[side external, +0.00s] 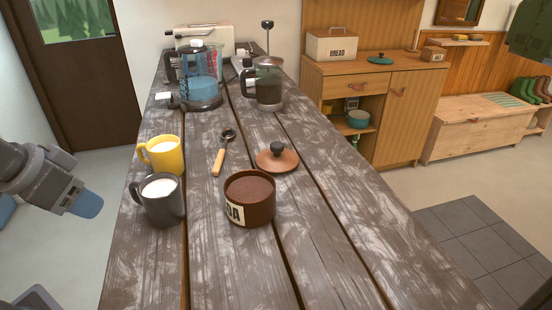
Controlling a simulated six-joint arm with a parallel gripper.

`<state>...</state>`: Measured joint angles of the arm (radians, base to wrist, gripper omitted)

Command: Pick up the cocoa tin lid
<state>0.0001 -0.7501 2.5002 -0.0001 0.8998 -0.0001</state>
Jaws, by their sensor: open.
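The cocoa tin lid (277,160) is a round brown disc with a dark knob on top. It lies flat on the wooden table, knob up, just behind the cocoa tin (250,199). The tin is brown, stands open, and is filled with brown powder; its label is partly seen at the left. My gripper (86,206) is at the far left, beyond the table's left edge and well apart from the lid. A blue part shows at its end. It is open, and I see nothing held in it.
A yellow mug (163,154) and a grey mug (160,199) stand between my gripper and the tin. A spoon (223,153) lies left of the lid. A kettle (201,80) and a French press (266,84) stand farther back. The table's front right is clear.

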